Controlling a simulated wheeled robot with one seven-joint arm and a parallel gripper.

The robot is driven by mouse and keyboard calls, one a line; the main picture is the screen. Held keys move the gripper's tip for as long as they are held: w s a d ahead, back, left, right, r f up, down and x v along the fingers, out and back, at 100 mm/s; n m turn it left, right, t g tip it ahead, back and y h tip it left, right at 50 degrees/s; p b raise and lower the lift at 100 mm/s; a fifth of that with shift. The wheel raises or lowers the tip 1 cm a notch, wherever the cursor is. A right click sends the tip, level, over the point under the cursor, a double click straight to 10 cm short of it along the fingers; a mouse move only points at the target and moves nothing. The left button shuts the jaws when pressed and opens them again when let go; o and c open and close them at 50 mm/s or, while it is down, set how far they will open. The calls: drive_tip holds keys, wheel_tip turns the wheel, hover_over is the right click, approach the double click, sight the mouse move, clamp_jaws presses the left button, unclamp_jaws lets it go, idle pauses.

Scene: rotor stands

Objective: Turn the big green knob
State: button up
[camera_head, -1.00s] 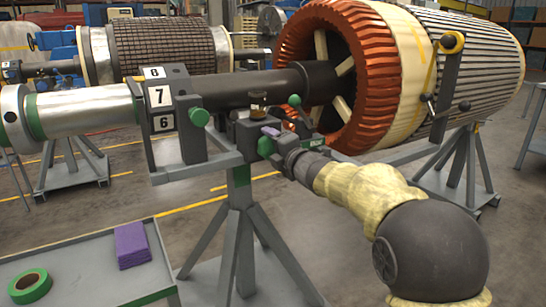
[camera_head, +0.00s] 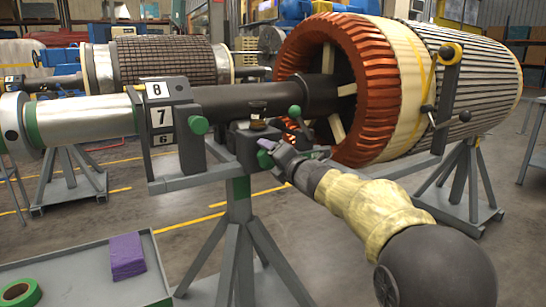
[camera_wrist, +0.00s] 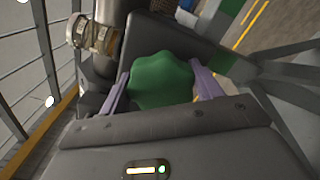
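The big green knob (camera_wrist: 160,80) is a lobed knob, seen close up in the wrist view on the dark block of the stand. It shows only in part in the head view (camera_head: 265,159). My gripper (camera_wrist: 161,84) has one purple finger on each side of it. In the head view my gripper (camera_head: 268,150) reaches the front of the block from the lower right, covering much of the knob.
A smaller green knob (camera_head: 199,125) sits left on the stand by the number plates (camera_head: 161,117). A green-tipped lever (camera_head: 295,111) rises just behind my gripper. The large rotor (camera_head: 400,90) is close at the right. A grey table (camera_head: 70,262) carries green tape and a purple cloth.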

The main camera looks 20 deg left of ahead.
drive_tip(key=o, duration=0.4)
drive_tip(key=shift+f, duration=0.1)
drive_tip(key=shift+o, duration=0.2)
drive_tip(key=p+v, duration=0.1)
drive_tip(key=v, duration=1.6)
drive_tip(key=shift+s+d+p, duration=0.2)
drive_tip(key=shift+p, duration=0.2)
